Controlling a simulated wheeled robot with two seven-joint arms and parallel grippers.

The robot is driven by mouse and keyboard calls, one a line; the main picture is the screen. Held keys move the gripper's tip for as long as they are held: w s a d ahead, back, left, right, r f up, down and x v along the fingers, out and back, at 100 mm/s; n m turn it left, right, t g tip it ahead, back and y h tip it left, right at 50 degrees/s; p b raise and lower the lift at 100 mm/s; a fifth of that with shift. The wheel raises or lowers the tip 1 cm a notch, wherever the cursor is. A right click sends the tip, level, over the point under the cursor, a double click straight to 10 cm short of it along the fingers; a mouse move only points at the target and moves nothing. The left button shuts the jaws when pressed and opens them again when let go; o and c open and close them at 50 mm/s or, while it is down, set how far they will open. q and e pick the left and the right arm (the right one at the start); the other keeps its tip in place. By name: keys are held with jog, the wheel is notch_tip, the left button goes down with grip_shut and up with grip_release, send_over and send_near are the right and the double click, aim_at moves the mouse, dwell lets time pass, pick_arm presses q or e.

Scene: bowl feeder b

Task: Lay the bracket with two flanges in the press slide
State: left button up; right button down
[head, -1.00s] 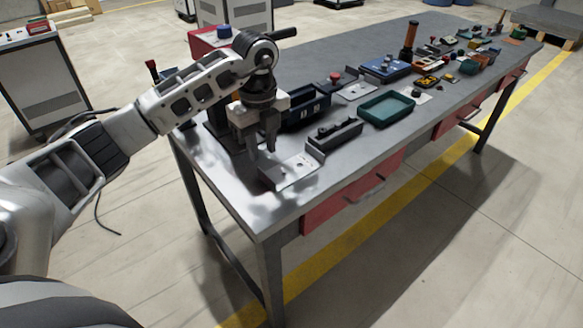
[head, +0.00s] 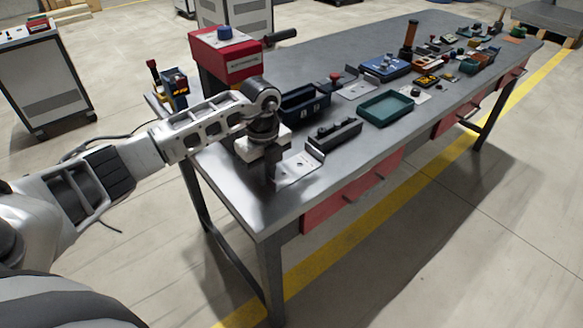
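A light metal bracket (head: 297,168) lies on the near part of the bench, with a raised flange along its right side; its left end is hidden by my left gripper. My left gripper (head: 269,178) points down at the bracket's left end, low over the bench. Its fingers overlap in this view, so I cannot tell whether they are open or closed on the bracket. A second light bracket (head: 354,90) lies farther back. A red machine (head: 226,62) with a blue knob and black handle stands behind my arm; I cannot make out a slide on it. My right gripper is not in view.
A dark grey block (head: 335,134) with knobs stands just right of the near bracket. A dark blue bin (head: 305,104) is behind it and a teal tray (head: 386,109) to the right. Several small items crowd the far bench. The near left corner of the bench is clear.

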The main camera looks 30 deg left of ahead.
pick_arm(q)
grip_shut()
jog(key=shift+r, duration=0.1)
